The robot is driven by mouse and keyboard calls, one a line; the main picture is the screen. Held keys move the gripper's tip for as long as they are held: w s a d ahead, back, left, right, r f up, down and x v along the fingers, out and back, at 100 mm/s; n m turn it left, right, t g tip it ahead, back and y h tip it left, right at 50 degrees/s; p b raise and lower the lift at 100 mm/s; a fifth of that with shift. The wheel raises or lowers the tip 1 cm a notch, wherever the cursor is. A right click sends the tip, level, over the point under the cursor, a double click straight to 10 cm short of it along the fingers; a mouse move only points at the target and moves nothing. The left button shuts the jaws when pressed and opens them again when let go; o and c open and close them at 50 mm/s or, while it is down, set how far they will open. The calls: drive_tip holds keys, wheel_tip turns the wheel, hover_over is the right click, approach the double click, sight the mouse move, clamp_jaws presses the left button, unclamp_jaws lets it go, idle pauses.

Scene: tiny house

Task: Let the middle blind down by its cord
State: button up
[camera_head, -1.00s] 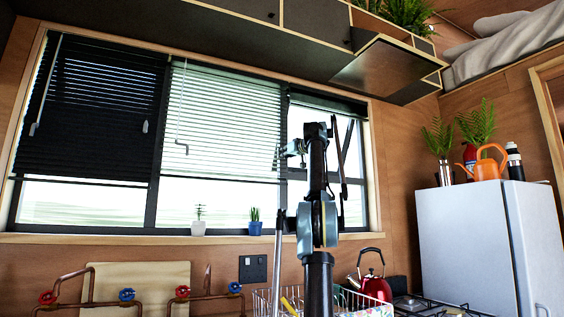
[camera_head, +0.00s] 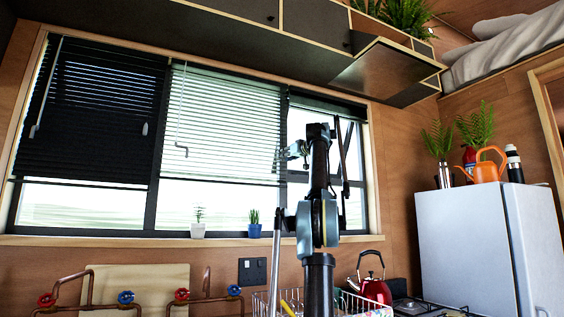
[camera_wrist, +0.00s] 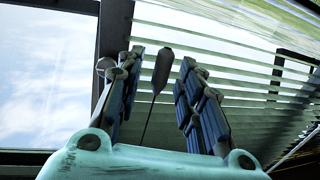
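The middle blind (camera_head: 225,115) has pale slats and hangs partway down the window, with bright glass below it. A thin rod with a hooked end (camera_head: 181,146) hangs at its left side. My gripper (camera_head: 293,150) is up by the blind's right edge, small and partly behind my arm. In the wrist view, a dark tassel (camera_wrist: 163,68) on a thin cord (camera_wrist: 148,120) shows between my two spread blue fingers. The fingers are open, with gaps on both sides of the tassel. I cannot tell how deep between the fingers it lies. The blind's slats (camera_wrist: 235,85) fill the right of that view.
A dark blind (camera_head: 90,110) hangs to the left, and a raised one (camera_head: 328,103) to the right, by a tilted-open pane. Two small potted plants (camera_head: 254,229) stand on the sill. A dish rack (camera_head: 262,303) and red kettle (camera_head: 374,290) are below. Cabinets (camera_head: 310,25) overhang the window.

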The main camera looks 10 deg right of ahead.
drive_tip(key=v, duration=0.9)
drive_tip(key=shift+s+d, duration=0.2)
drive_tip(key=shift+s, duration=0.15)
drive_tip(key=s+d+f+t+y, duration=0.2)
drive_tip(key=s+f+t, duration=0.2)
drive_tip(key=f, duration=0.3)
drive_tip(key=x, duration=1.7)
drive_tip(key=shift+w+a+r, duration=0.2)
drive_tip(key=shift+w, duration=0.05)
clamp_jaws()
